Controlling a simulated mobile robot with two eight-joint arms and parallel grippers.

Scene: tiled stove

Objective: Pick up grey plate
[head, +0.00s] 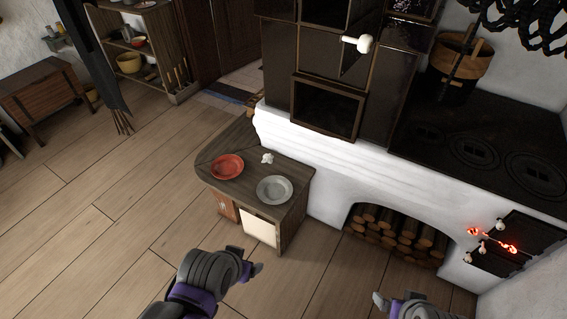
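The grey plate (274,189) lies flat on the right part of a small dark wooden cabinet top (240,196), close to its front edge. A red plate (227,167) lies to its left, a short gap apart. My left gripper (255,270) is in front of the cabinet, below the grey plate in the picture and apart from it. My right gripper (380,299) is at the bottom, to the right of the cabinet, partly cut off by the frame edge. Neither gripper touches a plate. Their finger gaps cannot be made out.
A small white object (267,158) sits behind the plates. The white stove (330,165) adjoins the cabinet on the right, with a firewood niche (392,238) and glowing coals or fire (492,239) at far right. The wooden floor (90,240) at left is clear.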

